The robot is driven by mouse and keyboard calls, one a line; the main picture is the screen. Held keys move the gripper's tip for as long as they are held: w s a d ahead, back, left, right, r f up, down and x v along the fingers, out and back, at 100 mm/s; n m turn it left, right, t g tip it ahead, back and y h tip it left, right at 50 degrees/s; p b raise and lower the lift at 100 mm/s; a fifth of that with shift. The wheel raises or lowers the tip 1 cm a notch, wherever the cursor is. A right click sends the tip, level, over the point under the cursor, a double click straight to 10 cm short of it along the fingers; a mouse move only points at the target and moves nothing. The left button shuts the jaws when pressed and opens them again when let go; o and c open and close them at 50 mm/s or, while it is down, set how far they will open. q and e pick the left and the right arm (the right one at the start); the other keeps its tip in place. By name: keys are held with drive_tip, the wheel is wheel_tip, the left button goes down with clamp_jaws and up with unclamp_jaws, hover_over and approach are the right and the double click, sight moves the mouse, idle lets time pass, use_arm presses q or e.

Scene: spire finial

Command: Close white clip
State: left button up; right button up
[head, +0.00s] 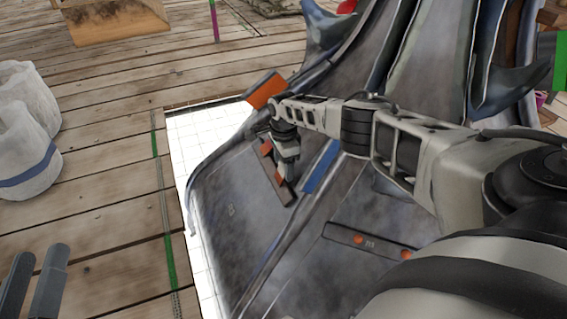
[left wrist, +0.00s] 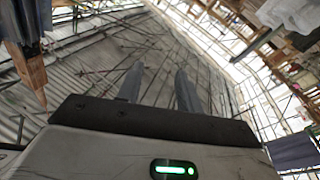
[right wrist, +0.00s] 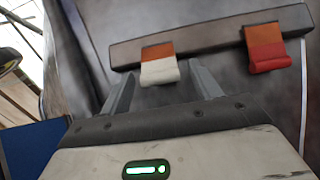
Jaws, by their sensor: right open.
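In the right wrist view, the white clip (right wrist: 159,70) has an orange upper part and hangs on a dark bar (right wrist: 210,38). A red clip (right wrist: 268,55) with an orange upper part sits further right on the same bar. My right gripper (right wrist: 160,78) is open, its fingertips either side of the white clip's lower end; I cannot tell whether they touch it. In the head view, my right gripper (head: 286,160) hangs over the bar (head: 270,168) and hides the white clip. My left gripper (head: 43,256) is open and empty at the lower left.
The bar lies on a large grey metal spire piece (head: 235,205) on a white gridded sheet (head: 185,130). A blue block (head: 321,166) is close right of my right gripper. A second bar (head: 365,241) is nearer. White sacks (head: 25,165) stand left on the plank floor.

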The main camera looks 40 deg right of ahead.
drive_tip(key=c, duration=1)
drive_tip(key=shift+w+d+y, duration=0.1)
drive_tip(key=shift+y, duration=0.2)
drive_tip(key=shift+d, duration=0.1)
drive_tip(key=shift+d+f+t+y+b, duration=0.25)
drive_tip(key=shift+t+y+b, duration=0.05)
drive_tip(key=shift+y, duration=0.2)
drive_tip(key=shift+s+d+f+y+b, duration=0.15)
drive_tip(key=shift+s+d+y+b, duration=0.1)
drive_tip(key=shift+y+b, duration=0.25)
use_arm(q)
drive_tip(key=r+m+h, duration=0.1)
drive_tip(key=r+m+t, duration=0.1)
drive_tip(key=r, duration=0.1)
drive_tip(key=shift+w+a+r+m+t+h, duration=0.1)
drive_tip(key=shift+w+m+t+h, duration=0.1)
drive_tip(key=shift+m+t+h, duration=0.15)
use_arm(e)
drive_tip(key=o, duration=1)
